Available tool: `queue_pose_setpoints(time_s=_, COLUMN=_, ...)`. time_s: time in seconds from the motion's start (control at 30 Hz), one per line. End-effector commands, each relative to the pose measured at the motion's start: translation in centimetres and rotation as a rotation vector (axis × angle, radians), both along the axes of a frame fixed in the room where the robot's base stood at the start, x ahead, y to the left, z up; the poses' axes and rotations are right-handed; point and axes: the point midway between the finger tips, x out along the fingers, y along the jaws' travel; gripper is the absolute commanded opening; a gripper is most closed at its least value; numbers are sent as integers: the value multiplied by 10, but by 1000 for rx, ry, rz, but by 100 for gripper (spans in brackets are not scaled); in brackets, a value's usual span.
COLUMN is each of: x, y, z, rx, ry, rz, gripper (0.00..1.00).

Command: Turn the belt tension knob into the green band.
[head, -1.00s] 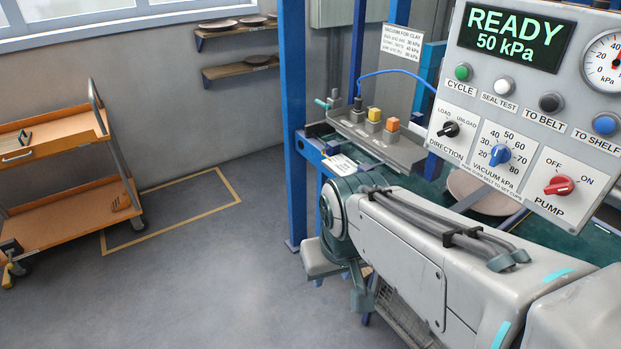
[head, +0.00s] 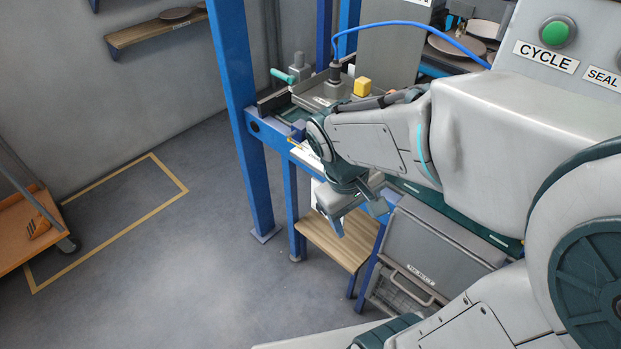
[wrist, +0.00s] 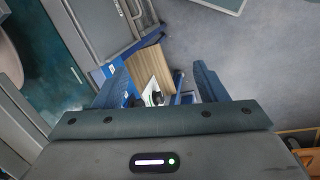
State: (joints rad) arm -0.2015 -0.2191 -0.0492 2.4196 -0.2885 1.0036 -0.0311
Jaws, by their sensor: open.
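My gripper (head: 357,214) is open and points down beside the blue frame at the conveyor's end. In the wrist view my gripper's two fingers (wrist: 160,76) stand wide apart with nothing held between them. Beyond and between them is a small dark round part (wrist: 157,98) against a white plate (wrist: 150,86). It looks like a knob, but it is too small to be sure. I cannot make out a green band or pointer. In the head view my arm and gripper cover most of that spot.
A wooden shelf board (head: 332,240) sits low below my gripper. A grey cabinet (head: 440,255) stands right of it. A blue post (head: 243,120) rises to the left. The floor inside the yellow outline (head: 115,220) is clear. An orange cart (head: 22,232) is at far left.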

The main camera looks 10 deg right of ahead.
Motion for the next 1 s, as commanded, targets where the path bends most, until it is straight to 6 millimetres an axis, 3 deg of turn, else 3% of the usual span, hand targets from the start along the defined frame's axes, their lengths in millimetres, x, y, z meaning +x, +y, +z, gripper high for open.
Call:
queue_pose_setpoints(time_s=0.03, x=6, y=0, z=-31, rx=-58, ry=62, rz=68, gripper=66)
queue_pose_setpoints(time_s=0.23, x=35, y=-3, z=-96, rx=-312, ry=258, rz=335, gripper=66)
queue_pose_setpoints(time_s=0.47, x=79, y=9, z=-169, rx=-642, ry=445, rz=651, gripper=66)
queue_pose_setpoints(time_s=0.67, x=121, y=40, z=-233, rx=-963, ry=567, rz=923, gripper=66)
queue_pose_setpoints(time_s=0.8, x=146, y=71, z=-275, rx=-1188, ry=621, rz=1095, gripper=66)
queue_pose_setpoints(time_s=1.0, x=166, y=109, z=-315, rx=-1417, ry=651, rz=1252, gripper=66)
